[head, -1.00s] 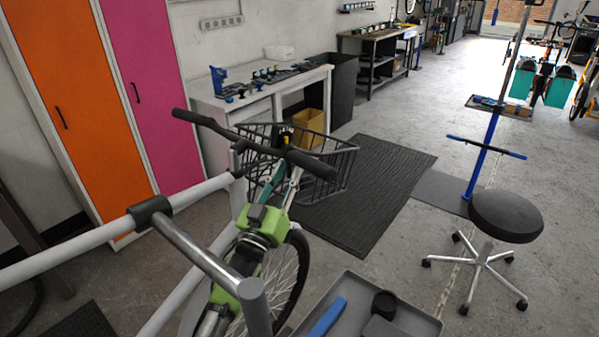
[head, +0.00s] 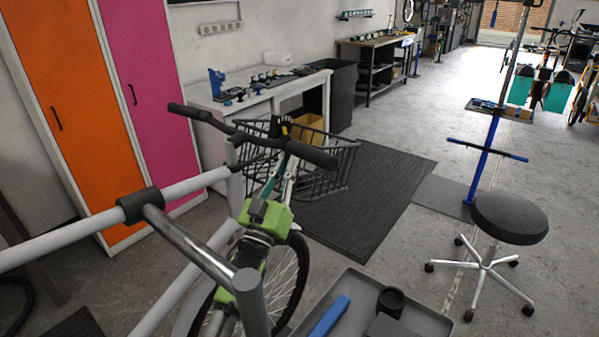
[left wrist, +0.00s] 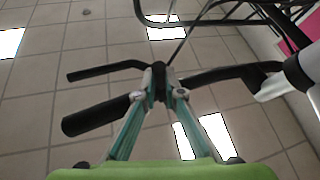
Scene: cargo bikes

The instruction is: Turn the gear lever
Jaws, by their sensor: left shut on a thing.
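A bicycle handlebar with black grips crosses the head view; its near right-hand grip (head: 312,155) also shows in the left wrist view (left wrist: 92,116). My left gripper (head: 286,152), green with teal fingers, reaches up to the bar from below, just inboard of that grip. In the left wrist view its fingertips (left wrist: 158,80) are closed together on a small black part at the bar, apparently the gear lever, mostly hidden by the fingers. A thin black lever (left wrist: 105,70) runs beside the grip. My right gripper is not in view.
A black wire basket (head: 335,170) is on the bike's front, beyond the handlebar. A grey tray (head: 425,322) with a blue item stands at the near right, beside a black stool (head: 510,216). A white workbench (head: 318,95) stands behind.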

